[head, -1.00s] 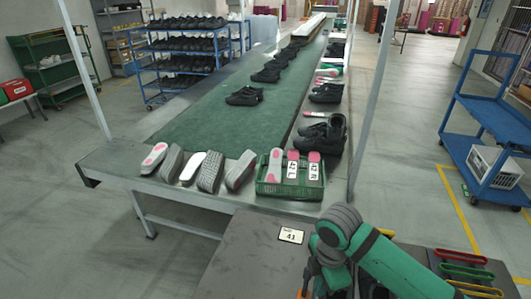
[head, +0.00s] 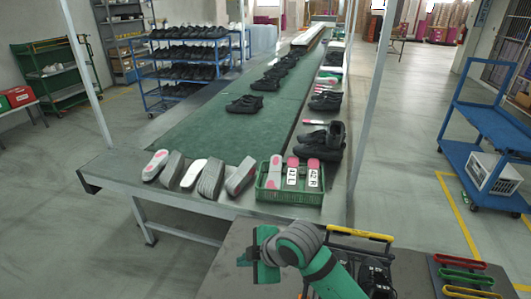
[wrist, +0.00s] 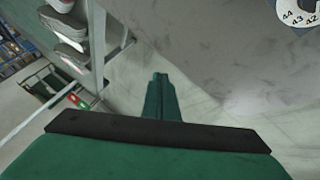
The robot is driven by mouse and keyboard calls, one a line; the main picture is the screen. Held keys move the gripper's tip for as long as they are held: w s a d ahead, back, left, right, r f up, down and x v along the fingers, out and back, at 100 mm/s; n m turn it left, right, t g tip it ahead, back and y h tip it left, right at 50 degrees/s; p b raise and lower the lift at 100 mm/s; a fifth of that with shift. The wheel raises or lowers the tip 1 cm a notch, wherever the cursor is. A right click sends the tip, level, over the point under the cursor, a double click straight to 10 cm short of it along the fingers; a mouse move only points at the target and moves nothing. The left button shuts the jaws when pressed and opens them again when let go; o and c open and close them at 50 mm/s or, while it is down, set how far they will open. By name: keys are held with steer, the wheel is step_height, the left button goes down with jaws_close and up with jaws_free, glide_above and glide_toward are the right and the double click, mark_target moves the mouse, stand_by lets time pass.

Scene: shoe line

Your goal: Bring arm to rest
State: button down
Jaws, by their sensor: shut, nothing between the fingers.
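My green and grey arm reaches in from the bottom of the head view. My gripper (head: 252,257) is shut and empty, raised in front of the dark table (head: 225,275), near its left part. In the wrist view my gripper (wrist: 159,90) shows as two green fingers close together beyond a dark bar, with nothing between them and pale floor behind.
A green crate (head: 272,196) with pink and white pieces stands at the conveyor's (head: 185,136) near end, beside several grey soles (head: 211,176). Black items and a yellow handle (head: 360,234) are right of my arm. Coloured handles (head: 462,275) lie farther right. A blue cart (head: 490,165) stands at the right.

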steer(key=w+a+r+m+t+y, duration=0.3)
steer(key=a+r+m+t+y, duration=0.3)
steer(key=a+r+m+t, duration=0.55)
steer(key=s+d+f+m+t+h, duration=0.1)
steer(key=s+d+f+m+h, duration=0.35)
steer(key=s+f, duration=0.4)
steer(key=s+d+f+m+h, duration=0.3)
steer(key=s+f+m+h, duration=0.3)
steer(key=s+f, duration=0.3)
steer(key=s+d+f, duration=0.1)
steer(key=s+d, duration=0.2)
steer(key=s, duration=0.4)
steer(key=s+d+f+n+g+h, duration=0.1)
steer(key=s+d+f, duration=0.1)
steer(key=s, duration=0.5)
steer(key=s+d+f+n, duration=0.1)
steer(key=s+d, duration=0.3)
steer(key=s, duration=0.3)
steer(key=shift+d+f+h, duration=0.3)
steer(key=shift+d+h, duration=0.05)
steer(key=shift+d, duration=0.05)
steer(key=shift+w+g, duration=0.1)
steer(key=shift+g, duration=0.15)
